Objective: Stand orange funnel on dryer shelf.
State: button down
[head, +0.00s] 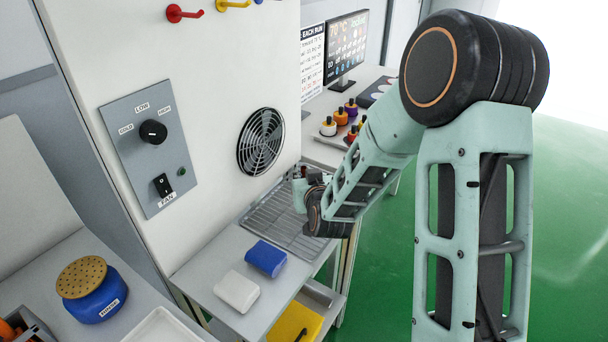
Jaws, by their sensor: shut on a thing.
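The dryer shelf is a wire rack (262,222) below the round fan grille on the white dryer panel. My gripper (300,183) is over the rack's right part, close to the panel, and is partly hidden by my wrist. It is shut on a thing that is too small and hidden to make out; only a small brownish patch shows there. I cannot tell whether that thing touches the rack. No orange funnel shows clearly.
A blue block (265,258) and a white block (236,291) lie on the table in front of the rack. A blue pot with a tan perforated lid (92,291) stands at left. Several coloured knobbed items (341,117) and a monitor (346,45) are behind. The rack's left part is clear.

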jog(key=shift+f, duration=0.15)
jog(key=c, duration=1.9)
grip_release()
jog(key=shift+c, duration=0.2)
